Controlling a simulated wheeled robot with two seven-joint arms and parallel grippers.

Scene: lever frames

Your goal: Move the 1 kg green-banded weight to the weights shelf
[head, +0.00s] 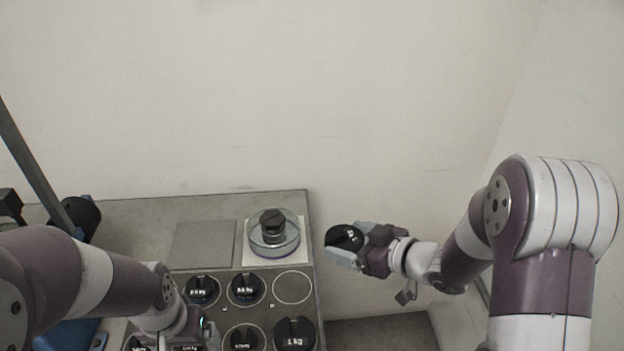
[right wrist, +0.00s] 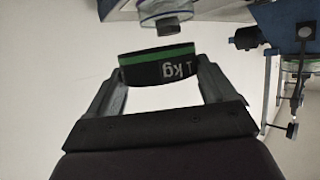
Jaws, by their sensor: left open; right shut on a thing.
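The 1 kg green-banded weight (right wrist: 158,66) is a black disc with a green stripe and upside-down "1 kg" lettering in the right wrist view. My right gripper (right wrist: 155,85) is shut on it, one finger at each side. In the head view the weight (head: 343,237) is held by my right gripper (head: 350,248), off the right edge of the grey bench. Its green band cannot be made out there. My left gripper (head: 204,330) is open at the bottom, beside the marked weights; its fingers are partly cut off. I cannot tell which surface is the weights shelf.
The grey bench (head: 140,215) has ringed spots with several black weights, including another 1 kg weight (head: 294,333). One ring (head: 293,287) is empty. A clear round dish (head: 273,250) with a dark weight stands behind it, beside a bare grey square (head: 203,245). A pale wall closes the back.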

